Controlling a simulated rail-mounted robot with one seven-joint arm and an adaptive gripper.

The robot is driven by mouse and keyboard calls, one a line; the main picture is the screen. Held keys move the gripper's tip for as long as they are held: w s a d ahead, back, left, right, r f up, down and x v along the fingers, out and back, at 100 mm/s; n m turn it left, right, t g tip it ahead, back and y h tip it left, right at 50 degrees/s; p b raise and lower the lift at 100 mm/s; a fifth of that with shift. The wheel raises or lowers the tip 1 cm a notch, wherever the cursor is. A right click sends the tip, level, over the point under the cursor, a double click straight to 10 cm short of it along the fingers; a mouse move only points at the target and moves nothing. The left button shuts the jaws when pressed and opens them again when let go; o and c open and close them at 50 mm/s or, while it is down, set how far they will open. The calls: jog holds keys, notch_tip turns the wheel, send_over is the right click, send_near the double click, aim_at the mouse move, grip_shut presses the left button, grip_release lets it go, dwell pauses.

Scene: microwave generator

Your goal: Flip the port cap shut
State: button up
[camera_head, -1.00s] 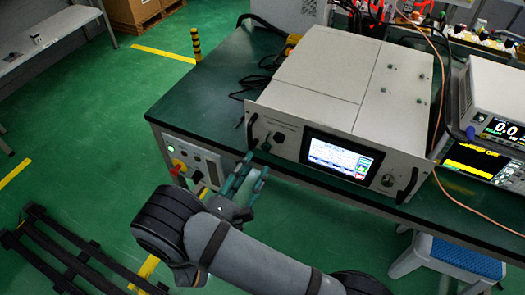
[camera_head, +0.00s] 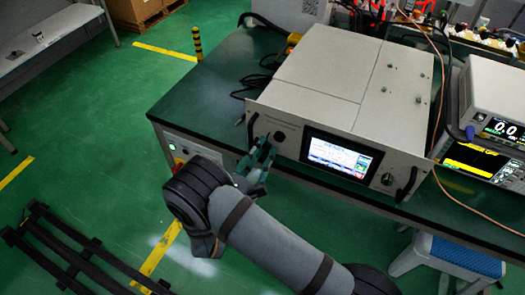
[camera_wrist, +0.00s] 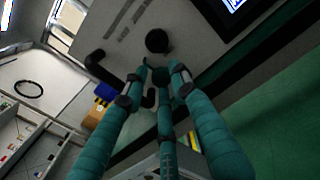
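The microwave generator (camera_head: 335,85) stands on the green-topped bench, its front panel towards me. A round black knob (camera_head: 279,137) is on the panel's left part and also shows in the wrist view (camera_wrist: 157,40). My gripper (camera_head: 262,148) is just in front of the panel, below and left of this knob. In the wrist view, its teal fingers (camera_wrist: 161,70) point at the panel with their tips apart. The fingertips cover the small dark fitting there, so I cannot make out the port cap or whether it is touched.
A black handle (camera_head: 251,128) sticks out at the panel's left edge, close to my fingers. A lit screen (camera_head: 340,155) is to the right. The bench's front edge (camera_head: 300,178) runs below the panel. Stacked instruments (camera_head: 492,125) stand at the right.

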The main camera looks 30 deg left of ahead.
aim_at(276, 140)
grip_shut()
jog(key=shift+w+r, duration=0.1)
dwell(0.3)
jog(key=n+p, duration=0.1)
jog(key=n, duration=0.1)
jog(key=d+n, duration=0.1)
jog(key=n, duration=0.1)
jog(key=shift+r+p, duration=0.2)
jog(key=shift+p, duration=0.2)
jog(key=n+p, duration=0.1)
jog(key=n, duration=0.2)
jog(key=d+r+n+p, duration=0.1)
jog(key=n, duration=0.2)
jog(key=r+n+p, duration=0.1)
jog(key=n, duration=0.2)
jog(key=shift+d+n+p, duration=0.15)
jog(key=shift+n+p, duration=0.2)
jog(key=shift+n, duration=0.05)
jog(key=shift+r+n+p, duration=0.2)
jog(key=shift+n+p, duration=0.2)
jog(key=shift+n, duration=0.9)
jog(key=shift+r+n+p, duration=0.15)
jog(key=shift+n+p, duration=0.2)
jog(key=shift+n, duration=0.95)
